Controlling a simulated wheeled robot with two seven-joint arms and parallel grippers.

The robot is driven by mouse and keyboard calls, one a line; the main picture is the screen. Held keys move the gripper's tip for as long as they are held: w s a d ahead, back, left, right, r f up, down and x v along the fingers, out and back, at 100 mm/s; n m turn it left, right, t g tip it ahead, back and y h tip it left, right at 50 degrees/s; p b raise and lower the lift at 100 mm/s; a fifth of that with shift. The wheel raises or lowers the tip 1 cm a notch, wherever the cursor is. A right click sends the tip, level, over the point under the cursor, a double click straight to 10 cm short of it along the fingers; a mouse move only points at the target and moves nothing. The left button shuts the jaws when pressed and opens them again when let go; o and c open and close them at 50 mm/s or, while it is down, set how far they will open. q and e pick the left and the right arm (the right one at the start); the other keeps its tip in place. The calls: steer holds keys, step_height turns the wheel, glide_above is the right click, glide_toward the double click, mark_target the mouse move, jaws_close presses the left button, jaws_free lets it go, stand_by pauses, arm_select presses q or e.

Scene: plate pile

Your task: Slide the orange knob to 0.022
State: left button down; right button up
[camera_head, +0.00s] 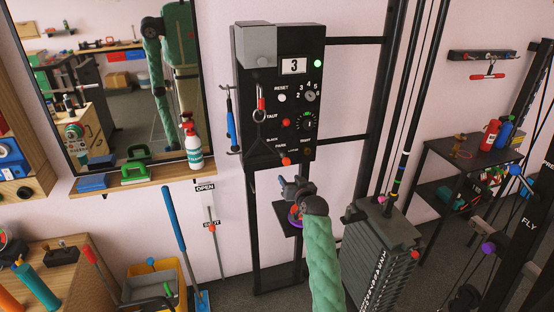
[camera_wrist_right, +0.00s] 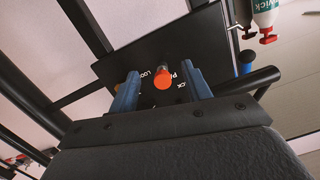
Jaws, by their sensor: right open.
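The black control panel (camera_head: 265,100) hangs on the wall in the head view. An orange-red knob (camera_head: 286,161) sits low on it, near small white lettering. In the right wrist view an orange knob (camera_wrist_right: 163,80) shows between my two blue-grey fingers, with the panel (camera_wrist_right: 205,45) behind it. My right gripper (camera_head: 296,186) is open and empty, just below the panel's lower edge in the head view. Its fingers (camera_wrist_right: 160,90) appear on either side of the knob and apart from it; the exact depth gap is unclear. My left gripper is not in view.
Another red knob (camera_head: 286,123) is higher on the panel. A hook with a red clip (camera_head: 261,104) hangs on its front. A weight stack (camera_head: 380,250) stands at right. A shelf with a white bottle (camera_head: 193,150) is at left, under a mirror (camera_head: 120,75).

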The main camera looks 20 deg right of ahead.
mark_target(287, 163)
steer(key=shift+t+h, duration=0.4)
steer(key=shift+t, duration=0.4)
steer(key=w+r+p, duration=0.1)
steer(key=w, duration=0.1)
steer(key=w+r+p, duration=0.1)
steer(key=w, duration=0.1)
steer(key=w+r+p, duration=0.1)
steer(key=w, duration=0.1)
steer(key=shift+w+d, duration=0.35)
steer(key=shift+w+f, duration=0.1)
steer(key=shift+w, duration=0.35)
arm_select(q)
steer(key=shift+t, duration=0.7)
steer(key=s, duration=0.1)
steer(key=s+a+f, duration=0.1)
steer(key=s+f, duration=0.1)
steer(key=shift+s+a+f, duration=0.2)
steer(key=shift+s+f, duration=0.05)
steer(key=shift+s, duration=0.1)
arm_select(e)
jaws_close()
